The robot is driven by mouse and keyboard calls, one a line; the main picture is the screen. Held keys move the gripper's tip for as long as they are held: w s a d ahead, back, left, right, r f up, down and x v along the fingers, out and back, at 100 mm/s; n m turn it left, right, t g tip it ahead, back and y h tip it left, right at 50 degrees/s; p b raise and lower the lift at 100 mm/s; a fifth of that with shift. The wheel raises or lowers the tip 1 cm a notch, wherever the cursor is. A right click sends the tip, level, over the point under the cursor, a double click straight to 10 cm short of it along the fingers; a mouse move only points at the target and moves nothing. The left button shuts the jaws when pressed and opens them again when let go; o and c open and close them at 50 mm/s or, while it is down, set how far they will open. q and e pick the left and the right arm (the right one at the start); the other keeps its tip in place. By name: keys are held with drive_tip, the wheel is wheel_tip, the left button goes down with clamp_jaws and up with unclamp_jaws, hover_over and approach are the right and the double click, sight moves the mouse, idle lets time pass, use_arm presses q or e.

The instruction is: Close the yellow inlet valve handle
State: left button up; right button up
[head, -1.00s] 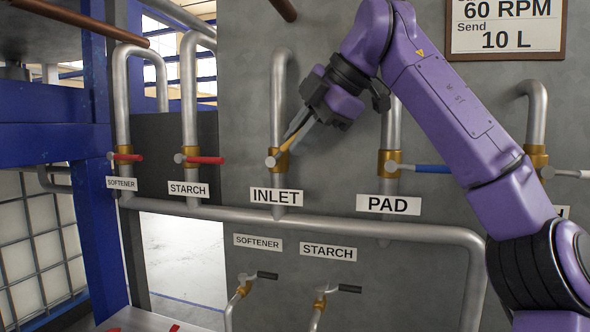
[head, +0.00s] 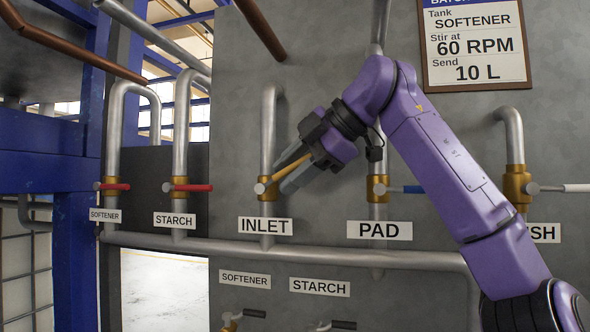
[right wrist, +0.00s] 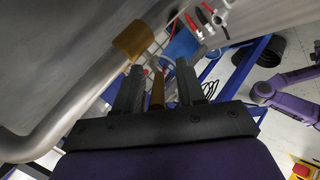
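The yellow inlet valve handle (head: 289,170) slants up and to the right from its silver hub above the INLET label (head: 265,226) in the head view. My right gripper (head: 290,174) is at the handle, with its fingers on either side of it. In the right wrist view the handle (right wrist: 157,91) stands between the two dark fingers, with a gap showing on each side, so the gripper is open. The brass valve body (right wrist: 133,41) is beyond it there. The far finger is partly hidden in the head view. My left gripper is not in view.
Red softener (head: 117,186) and starch (head: 193,187) handles lie level at the left. A blue pad handle (head: 412,189) and a white handle (head: 565,188) are to the right. A horizontal pipe (head: 330,251) runs below, with smaller black-handled valves under it.

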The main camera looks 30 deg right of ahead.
drive_tip(key=shift+w+r, duration=0.1)
drive_tip(key=p+v, duration=0.2)
drive_tip(key=v, duration=0.8)
drive_tip(key=shift+s+p, duration=0.25)
drive_tip(key=shift+p, duration=0.1)
drive_tip(key=shift+d+r, duration=0.1)
